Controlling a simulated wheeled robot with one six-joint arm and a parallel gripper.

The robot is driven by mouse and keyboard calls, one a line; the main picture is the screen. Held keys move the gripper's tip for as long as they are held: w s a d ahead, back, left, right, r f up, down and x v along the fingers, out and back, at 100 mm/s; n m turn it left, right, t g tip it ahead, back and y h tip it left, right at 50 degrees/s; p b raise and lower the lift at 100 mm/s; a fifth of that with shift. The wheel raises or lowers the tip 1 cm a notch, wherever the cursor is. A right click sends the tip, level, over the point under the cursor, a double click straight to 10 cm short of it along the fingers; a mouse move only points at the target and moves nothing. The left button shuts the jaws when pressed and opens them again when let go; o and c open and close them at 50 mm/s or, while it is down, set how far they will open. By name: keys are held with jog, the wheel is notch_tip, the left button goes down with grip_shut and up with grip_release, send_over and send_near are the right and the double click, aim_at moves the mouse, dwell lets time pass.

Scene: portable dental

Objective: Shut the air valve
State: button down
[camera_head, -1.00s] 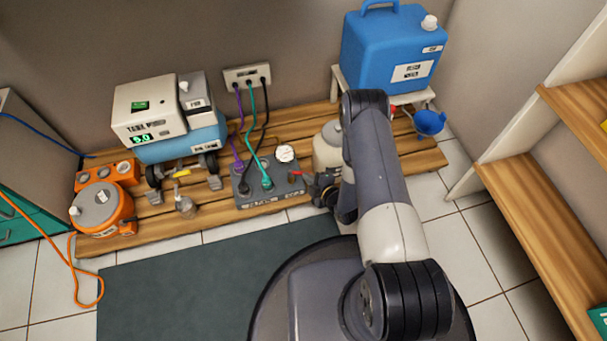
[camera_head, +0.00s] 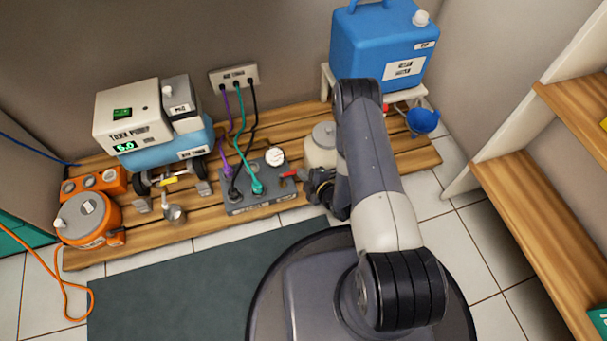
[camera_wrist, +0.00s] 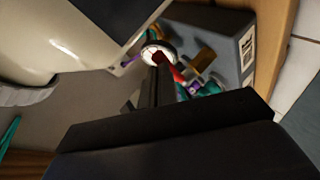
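The air valve's red handle (camera_head: 290,174) is at the right end of a grey box (camera_head: 247,207) on the low wooden platform. My gripper (camera_head: 308,181) is just right of the handle, low beside the cream tank. In the wrist view, the red handle (camera_wrist: 178,75) shows close beside my dark gripper finger (camera_wrist: 156,85), with a brass-coloured piece (camera_wrist: 203,64) next to it. The finger hides part of the handle, so I cannot tell contact or the gripper's opening. A round white gauge (camera_head: 275,157) sits on the box.
A cream tank (camera_head: 321,150) stands close behind my gripper. Purple, teal and black cables run from the box to the wall socket (camera_head: 234,77). An orange pot (camera_head: 88,219), a boxed unit with a green readout (camera_head: 125,146) and a blue container (camera_head: 380,55) stand around. Shelves are at right.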

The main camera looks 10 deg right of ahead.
jog(key=shift+w+r, duration=0.1)
jog(key=shift+w, duration=0.2)
